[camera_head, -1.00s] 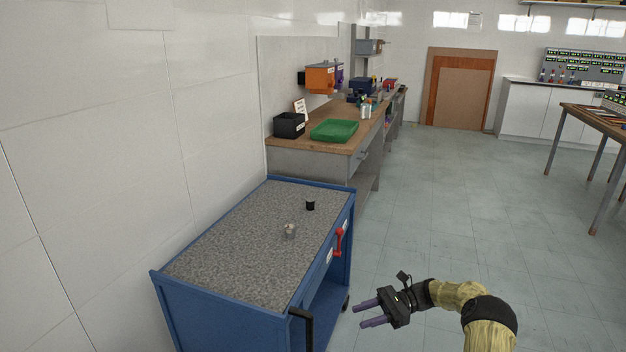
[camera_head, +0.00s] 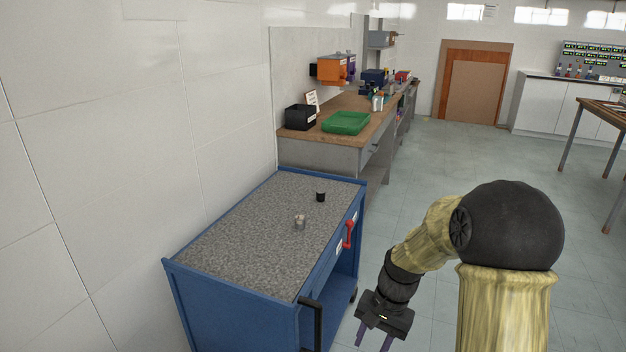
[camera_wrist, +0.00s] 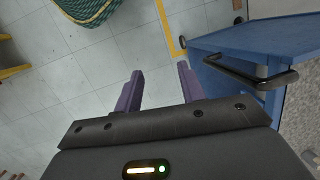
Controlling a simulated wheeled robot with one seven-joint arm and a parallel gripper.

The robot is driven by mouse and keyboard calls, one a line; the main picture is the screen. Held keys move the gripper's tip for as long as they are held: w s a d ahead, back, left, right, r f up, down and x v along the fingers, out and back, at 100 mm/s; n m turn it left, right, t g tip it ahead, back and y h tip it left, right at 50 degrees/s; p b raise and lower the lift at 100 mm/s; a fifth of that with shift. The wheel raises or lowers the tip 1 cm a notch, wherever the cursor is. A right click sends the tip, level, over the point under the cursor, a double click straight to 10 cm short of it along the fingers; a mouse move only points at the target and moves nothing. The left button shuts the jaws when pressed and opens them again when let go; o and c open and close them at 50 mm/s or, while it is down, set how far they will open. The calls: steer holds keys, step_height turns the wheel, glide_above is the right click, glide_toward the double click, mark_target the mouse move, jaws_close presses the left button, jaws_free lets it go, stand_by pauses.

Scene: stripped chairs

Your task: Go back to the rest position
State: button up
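My gripper (camera_head: 375,338) hangs at the lower middle of the head view, beside the right side of the blue cart, over the floor. Its purple fingers point down and are apart. In the wrist view my gripper (camera_wrist: 158,90) shows two purple fingers spread with only floor between them. It is open and empty. My arm is bent, with its elbow raised at the right of the head view.
The blue cart (camera_head: 172,272) carries a small black item (camera_head: 320,197) and a small metallic item (camera_head: 299,222). Its black handle (camera_wrist: 250,78) is close right of my fingers. Behind stands a workbench (camera_head: 335,141) with a green tray (camera_head: 346,122).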

steer(key=s+d+r+n+t+h, duration=0.2)
steer(key=s+r+n+t+h, duration=0.25)
steer(key=s, duration=0.65)
step_height(320, 180, up, 21)
steer(key=y+p, duration=0.2)
steer(key=p, duration=1.9)
steer(key=shift+w+d+r+n, duration=0.15)
steer(key=shift+w+d+n, duration=0.1)
steer(key=shift+w+n, duration=0.15)
steer(key=shift+g, duration=0.25)
